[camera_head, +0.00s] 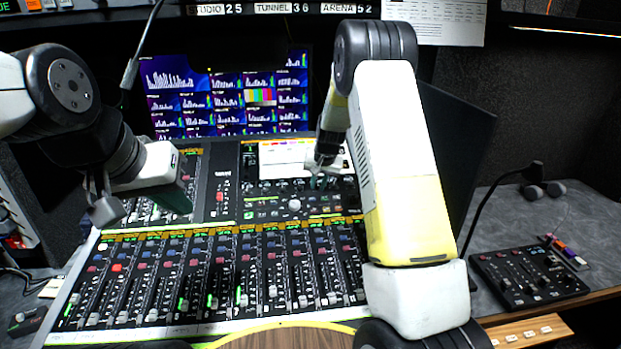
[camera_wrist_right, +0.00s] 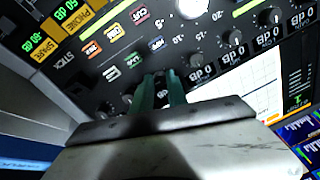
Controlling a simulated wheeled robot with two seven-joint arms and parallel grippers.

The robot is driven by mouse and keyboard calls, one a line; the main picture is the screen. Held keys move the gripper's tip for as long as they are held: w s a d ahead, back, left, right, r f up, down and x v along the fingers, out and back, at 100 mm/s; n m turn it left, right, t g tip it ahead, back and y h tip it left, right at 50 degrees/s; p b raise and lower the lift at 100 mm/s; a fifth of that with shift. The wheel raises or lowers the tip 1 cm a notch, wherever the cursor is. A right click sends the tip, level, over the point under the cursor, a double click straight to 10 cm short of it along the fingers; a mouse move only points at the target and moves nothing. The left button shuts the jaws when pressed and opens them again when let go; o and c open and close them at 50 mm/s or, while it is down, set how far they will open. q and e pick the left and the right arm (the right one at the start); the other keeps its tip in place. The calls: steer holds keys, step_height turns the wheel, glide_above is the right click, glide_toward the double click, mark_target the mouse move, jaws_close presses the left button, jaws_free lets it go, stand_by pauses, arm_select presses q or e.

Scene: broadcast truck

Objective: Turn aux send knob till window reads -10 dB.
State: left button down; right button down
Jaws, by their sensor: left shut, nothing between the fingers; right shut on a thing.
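The mixing console (camera_head: 130,262) fills the middle of the head view. My right gripper (camera_head: 317,182) reaches down to the row of small knobs in the console's upper section. In the right wrist view its teal fingers (camera_wrist_right: 160,92) are shut on a knob, which they mostly hide. Black knobs (camera_wrist_right: 232,38) beside it stand free, each with a small window. Several of these windows (camera_wrist_right: 202,73) read 0 dB. The window of the held knob is hidden, so its reading cannot be told. My left gripper (camera_head: 178,198) is shut and empty above the console's left part.
A screen wall (camera_head: 230,90) stands behind the console. A dark monitor (camera_head: 455,140) is behind my right arm. A gooseneck microphone (camera_head: 500,180) and a small control box (camera_head: 527,275) are at the right. Fader rows (camera_head: 215,270) fill the front.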

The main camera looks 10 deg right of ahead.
steer(key=shift+m, duration=0.4)
steer(key=c, duration=1.3)
jaws_free()
steer(key=shift+r, duration=0.1)
steer(key=v, duration=0.7)
steer(key=shift+s+r, duration=0.25)
